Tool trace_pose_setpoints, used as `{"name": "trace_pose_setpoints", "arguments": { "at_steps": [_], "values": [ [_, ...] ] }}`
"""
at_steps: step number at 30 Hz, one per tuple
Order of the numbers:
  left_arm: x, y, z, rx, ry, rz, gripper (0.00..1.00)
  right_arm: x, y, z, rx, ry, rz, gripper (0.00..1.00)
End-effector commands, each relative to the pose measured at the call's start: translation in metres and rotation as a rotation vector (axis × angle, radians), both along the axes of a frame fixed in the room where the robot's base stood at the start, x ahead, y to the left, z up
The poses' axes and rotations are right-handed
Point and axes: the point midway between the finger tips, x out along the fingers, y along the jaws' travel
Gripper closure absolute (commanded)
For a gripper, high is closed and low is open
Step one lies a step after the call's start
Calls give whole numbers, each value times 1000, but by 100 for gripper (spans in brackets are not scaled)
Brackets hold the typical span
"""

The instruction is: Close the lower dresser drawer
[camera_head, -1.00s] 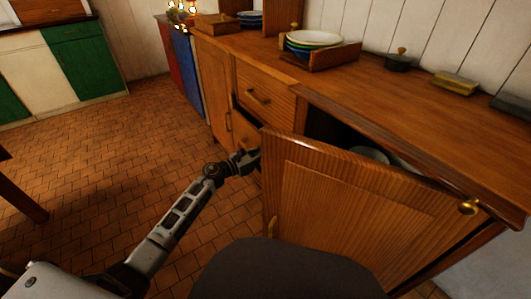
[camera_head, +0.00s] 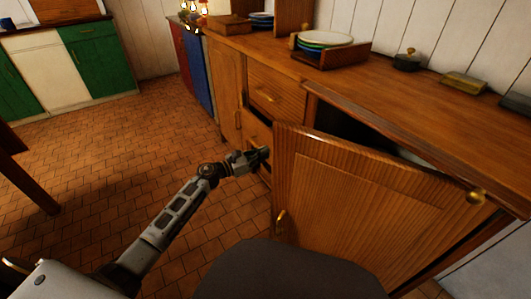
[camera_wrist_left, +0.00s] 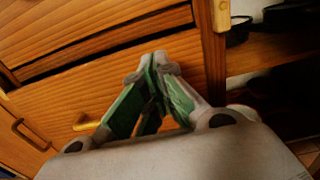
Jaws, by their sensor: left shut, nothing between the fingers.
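The lower dresser drawer (camera_head: 257,132) is below the upper drawer (camera_head: 275,92) in the head view, with a dark gap above its front. In the left wrist view its wooden front (camera_wrist_left: 150,85) fills the middle, with a brass handle (camera_wrist_left: 86,122) and a dark slot along its top edge. My left gripper (camera_head: 262,155) is shut and empty at the drawer front, partly hidden by the open cabinet door. In the left wrist view its green-padded fingertips (camera_wrist_left: 158,58) meet against or very near the front; contact is unclear. My right gripper is not in view.
The cabinet door (camera_head: 375,205) stands open just right of my left gripper. The dresser top (camera_head: 400,115) holds plates in a wooden rack (camera_head: 330,58), a dark pot (camera_head: 407,61) and a brass box (camera_head: 465,83).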

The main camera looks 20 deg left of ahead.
Motion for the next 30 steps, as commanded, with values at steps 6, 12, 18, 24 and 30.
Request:
{"name": "trace_pose_setpoints", "arguments": {
  "at_steps": [6,12,18,24,30],
  "values": [
    [-14,12,0,1,2,0,100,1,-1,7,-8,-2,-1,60],
    [-30,25,0,1,2,0,100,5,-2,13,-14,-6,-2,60],
    [-44,38,0,2,1,0,100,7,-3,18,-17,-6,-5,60],
    [-56,48,0,1,2,0,100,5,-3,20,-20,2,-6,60],
    [-61,53,0,1,-1,0,100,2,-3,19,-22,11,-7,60]
  ]
}}
